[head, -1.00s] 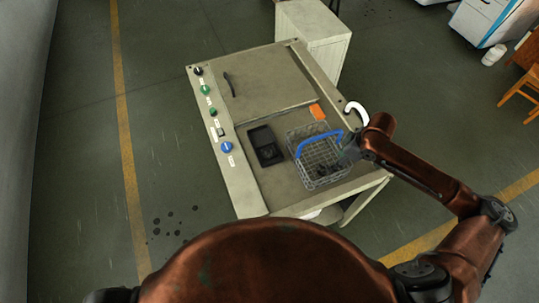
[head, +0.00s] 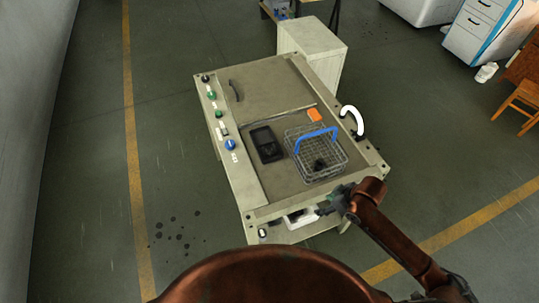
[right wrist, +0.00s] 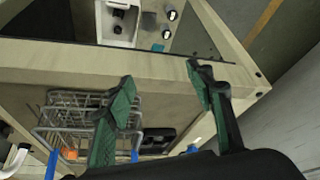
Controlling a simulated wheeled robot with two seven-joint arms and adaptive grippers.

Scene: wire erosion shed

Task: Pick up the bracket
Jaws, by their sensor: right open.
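I cannot tell for sure which thing is the bracket. A small dark piece (head: 319,164) lies in the wire basket (head: 333,172), which has a blue handle (head: 316,138) and stands on the machine top. My right gripper (head: 338,204) is just off the machine's front edge, below the basket in the head view. It is open and empty; its two green-padded fingers (right wrist: 160,84) are spread apart in the right wrist view. The basket (right wrist: 72,112) shows there behind the left finger. My left gripper is not in view.
A black tray (head: 266,144) and an orange block (head: 314,115) lie beside the basket. A white curved hose (head: 352,117) rises at the right edge. Below the front edge is a recess with a white box (right wrist: 118,22), small cylinders (right wrist: 171,14) and a teal block (right wrist: 157,47).

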